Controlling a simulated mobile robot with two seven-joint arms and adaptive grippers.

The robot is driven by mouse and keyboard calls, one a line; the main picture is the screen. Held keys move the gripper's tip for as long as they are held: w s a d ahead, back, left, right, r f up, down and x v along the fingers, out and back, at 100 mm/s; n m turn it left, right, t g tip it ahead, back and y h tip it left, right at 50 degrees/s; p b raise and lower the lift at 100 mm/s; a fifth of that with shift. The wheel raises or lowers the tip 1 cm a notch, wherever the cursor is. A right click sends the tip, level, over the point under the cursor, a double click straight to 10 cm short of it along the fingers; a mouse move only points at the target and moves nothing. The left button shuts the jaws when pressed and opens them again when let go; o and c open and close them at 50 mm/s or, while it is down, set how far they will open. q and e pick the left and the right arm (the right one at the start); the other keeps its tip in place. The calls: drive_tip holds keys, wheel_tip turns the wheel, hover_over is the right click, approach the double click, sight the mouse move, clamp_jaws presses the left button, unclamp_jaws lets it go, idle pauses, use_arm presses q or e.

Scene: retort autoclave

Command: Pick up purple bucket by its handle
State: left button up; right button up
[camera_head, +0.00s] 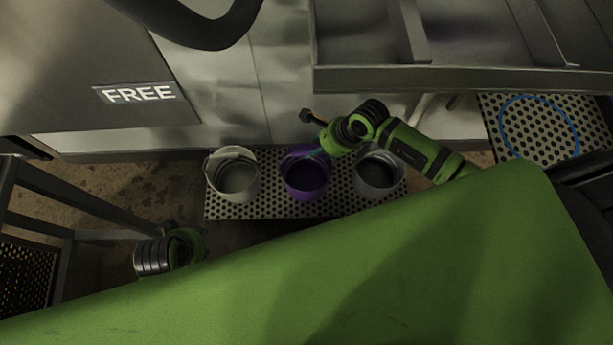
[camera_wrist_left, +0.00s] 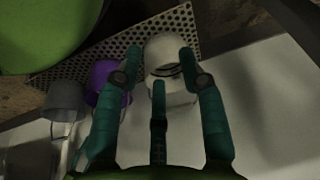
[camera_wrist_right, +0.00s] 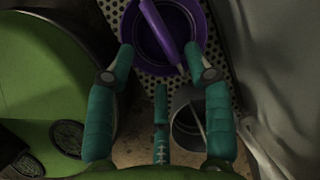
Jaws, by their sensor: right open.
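The purple bucket (camera_head: 306,180) stands in the middle of a row of three on a perforated platform. In the right wrist view the purple bucket (camera_wrist_right: 140,50) is at the top, and its purple handle (camera_wrist_right: 163,32) slants across its opening. My right gripper (camera_head: 318,150) is over the bucket's far rim; in its wrist view the fingers (camera_wrist_right: 163,68) are spread, with the handle's lower end between the tips. I cannot tell if they touch. My left gripper (camera_head: 173,230) is low at the left, apart from the buckets. Its fingers (camera_wrist_left: 158,65) are open and empty, pointing towards the white bucket.
A white bucket (camera_head: 235,180) stands left of the purple one, and a grey bucket (camera_head: 379,178) close on its right. All stand on the perforated platform (camera_head: 270,209). A metal tray frame (camera_head: 460,79) is above right. A dark metal frame (camera_head: 85,203) stands at left.

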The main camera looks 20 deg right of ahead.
drive_tip(key=b+x, duration=0.2)
drive_tip(key=x, duration=0.4)
drive_tip(key=shift+w+a+f, duration=0.1)
drive_tip(key=shift+w, duration=0.1)
drive_tip(key=shift+w+a+f, duration=0.1)
drive_tip(key=shift+a+f, duration=0.05)
drive_tip(key=shift+f, duration=0.15)
use_arm(q)
wheel_tip(320, 180, up, 7)
drive_tip(key=shift+s+t, duration=0.3)
drive_tip(key=shift+s, duration=0.15)
use_arm(e)
clamp_jaws()
